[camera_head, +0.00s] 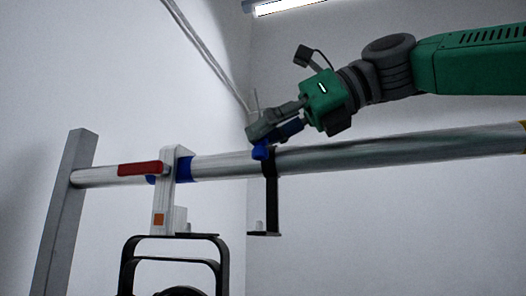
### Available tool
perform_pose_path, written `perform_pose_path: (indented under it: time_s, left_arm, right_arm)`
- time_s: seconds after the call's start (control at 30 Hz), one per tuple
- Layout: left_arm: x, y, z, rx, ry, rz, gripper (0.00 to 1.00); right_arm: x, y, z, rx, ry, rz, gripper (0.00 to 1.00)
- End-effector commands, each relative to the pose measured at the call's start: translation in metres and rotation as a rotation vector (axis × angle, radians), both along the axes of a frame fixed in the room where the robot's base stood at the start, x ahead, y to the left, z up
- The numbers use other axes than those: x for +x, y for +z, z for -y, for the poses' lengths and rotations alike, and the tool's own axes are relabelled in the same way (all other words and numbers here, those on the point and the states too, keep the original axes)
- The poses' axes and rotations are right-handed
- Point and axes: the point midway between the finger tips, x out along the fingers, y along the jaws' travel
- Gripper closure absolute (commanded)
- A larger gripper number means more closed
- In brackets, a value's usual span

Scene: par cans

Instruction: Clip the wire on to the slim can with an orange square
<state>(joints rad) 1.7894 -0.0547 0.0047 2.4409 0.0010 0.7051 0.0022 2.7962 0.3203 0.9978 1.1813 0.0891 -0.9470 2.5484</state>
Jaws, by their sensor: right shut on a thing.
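A white clamp (164,192) with an orange square (158,220) and a red handle (140,168) sits on a horizontal metal pipe (400,150). A black yoke (126,266) hangs under it, and the can's body (182,292) is mostly cut off by the bottom edge. My right gripper (268,130) comes in from the right, just above the pipe and to the right of the clamp. It is shut on a blue piece (262,152), partly hidden by the fingers. I cannot tell if this is the wire's clip. My left gripper is out of view.
A dark hooked bracket (271,205) hangs on the pipe just below my right gripper. A grey upright post (62,215) holds the pipe's left end. Thin light lines (205,48) run down the wall from the top. Space right below the pipe is clear.

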Motion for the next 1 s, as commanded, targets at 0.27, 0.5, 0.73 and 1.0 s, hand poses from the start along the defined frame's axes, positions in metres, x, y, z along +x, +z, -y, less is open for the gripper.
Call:
perform_pose_path:
  time_s: [0.27,0.5,0.73,1.0]
  left_arm:
    - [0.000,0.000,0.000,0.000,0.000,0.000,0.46]
    - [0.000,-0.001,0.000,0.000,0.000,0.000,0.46]
    - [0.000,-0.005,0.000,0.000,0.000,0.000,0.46]
    - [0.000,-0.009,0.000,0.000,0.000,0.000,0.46]
  right_arm:
    - [0.000,0.003,0.000,0.001,-0.001,0.001,1.00]
    - [0.000,0.000,0.000,0.000,0.000,0.000,1.00]
    - [0.000,-0.006,0.000,0.001,0.000,0.000,1.00]
    - [0.000,-0.013,0.000,0.002,-0.001,0.001,1.00]
